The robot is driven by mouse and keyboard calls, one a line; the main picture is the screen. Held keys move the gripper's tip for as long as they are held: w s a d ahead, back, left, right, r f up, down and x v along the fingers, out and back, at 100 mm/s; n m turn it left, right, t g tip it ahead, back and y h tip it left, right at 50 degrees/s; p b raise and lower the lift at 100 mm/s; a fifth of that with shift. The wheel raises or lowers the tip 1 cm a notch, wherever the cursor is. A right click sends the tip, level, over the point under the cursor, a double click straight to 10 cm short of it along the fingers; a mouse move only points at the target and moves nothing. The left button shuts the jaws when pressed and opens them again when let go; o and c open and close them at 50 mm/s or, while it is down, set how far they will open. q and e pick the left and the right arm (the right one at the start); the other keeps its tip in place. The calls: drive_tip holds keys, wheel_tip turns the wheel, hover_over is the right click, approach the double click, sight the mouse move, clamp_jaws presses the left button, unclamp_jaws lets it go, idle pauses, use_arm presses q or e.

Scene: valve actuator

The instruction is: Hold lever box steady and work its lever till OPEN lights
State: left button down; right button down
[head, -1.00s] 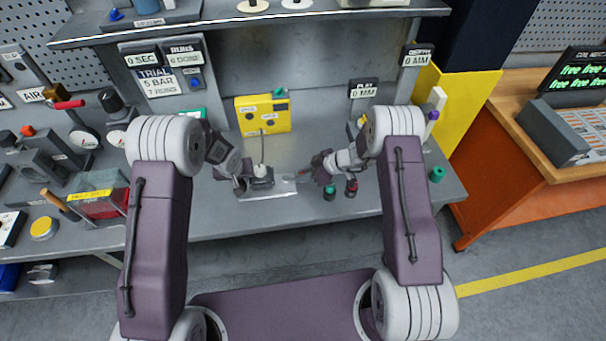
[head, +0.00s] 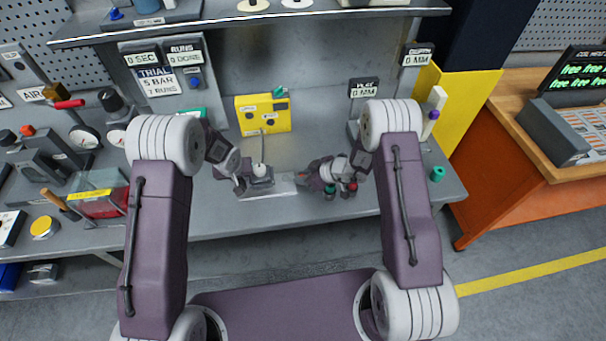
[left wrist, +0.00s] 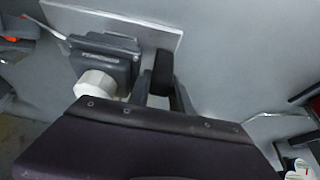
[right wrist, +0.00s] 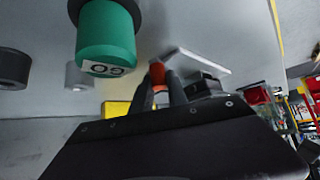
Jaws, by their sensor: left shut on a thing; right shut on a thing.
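The lever box (head: 262,180) is a small dark box with a white round part, on a pale plate (head: 280,188) on the bench. My left gripper (head: 240,184) is at its left side. In the left wrist view, its fingers are shut on a dark upright piece (left wrist: 163,70) beside the box (left wrist: 105,65). My right gripper (head: 305,178) is right of the box. In the right wrist view, its fingers are shut around a red-orange tip (right wrist: 157,73), apparently the lever's end. The yellow lamp box (head: 263,113) stands behind; its small labels are unreadable and neither lamp looks clearly lit.
A cable (head: 262,145) joins the yellow box and lever box. A shelf (head: 250,25) overhangs the back. Gauges crowd the left.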

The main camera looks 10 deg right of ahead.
drive_tip(key=shift+s+a+m+t+h, duration=0.3)
drive_tip(key=shift+s+m+t+h, duration=0.25)
drive_tip(key=shift+m, duration=0.35)
drive_tip(key=shift+w, duration=0.1)
drive_tip(key=c, duration=1.3)
unclamp_jaws()
drive_tip(key=v, duration=1.2)
